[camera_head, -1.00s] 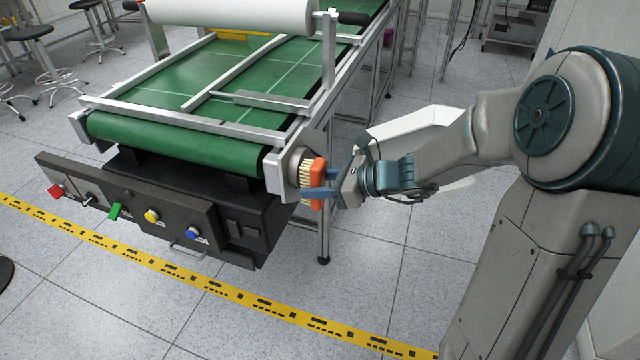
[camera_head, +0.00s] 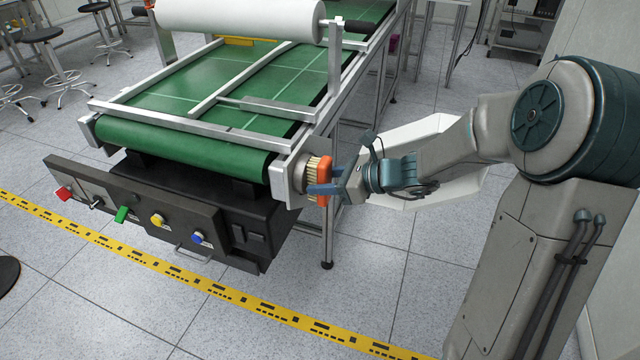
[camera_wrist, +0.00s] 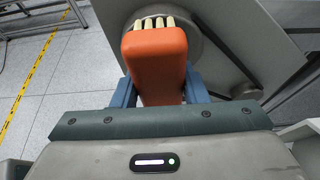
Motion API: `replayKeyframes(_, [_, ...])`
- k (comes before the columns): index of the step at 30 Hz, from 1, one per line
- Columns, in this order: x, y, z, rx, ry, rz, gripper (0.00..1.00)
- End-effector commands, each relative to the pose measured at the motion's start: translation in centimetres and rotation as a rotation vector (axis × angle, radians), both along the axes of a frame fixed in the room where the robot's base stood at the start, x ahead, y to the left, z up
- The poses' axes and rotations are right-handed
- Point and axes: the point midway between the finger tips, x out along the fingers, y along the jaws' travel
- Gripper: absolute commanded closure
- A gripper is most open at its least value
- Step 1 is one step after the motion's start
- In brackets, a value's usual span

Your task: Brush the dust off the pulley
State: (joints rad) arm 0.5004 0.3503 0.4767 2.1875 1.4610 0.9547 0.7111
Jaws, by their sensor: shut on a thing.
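My gripper (camera_head: 325,189) is shut on an orange brush (camera_head: 325,168) with pale bristles, at the right end of the conveyor's front roller. The bristles face the round grey pulley (camera_head: 302,172) on the conveyor's side plate. In the wrist view the brush (camera_wrist: 156,60) sits between the blue fingers of my gripper (camera_wrist: 158,88). Its bristle tips lie over the face of the pulley (camera_wrist: 196,47), which is partly hidden behind the brush. The bristles look to be at or against the pulley; exact contact cannot be told. No dust can be made out.
The green conveyor belt (camera_head: 185,146) runs away to the back, with a white roll (camera_head: 240,18) above it. A black control panel (camera_head: 135,206) with coloured knobs hangs below its front. Yellow floor tape (camera_head: 230,301) crosses the clear floor in front.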

Motion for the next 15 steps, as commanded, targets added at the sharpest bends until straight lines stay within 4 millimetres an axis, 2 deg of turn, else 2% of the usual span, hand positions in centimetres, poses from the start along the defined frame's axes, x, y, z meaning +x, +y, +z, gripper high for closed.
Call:
replayKeyframes(5, [0.7,-0.2,0.1,0.000,-0.001,0.001,0.79])
replayKeyframes(15, [3.4,-0.9,0.1,0.000,0.001,0.001,0.79])
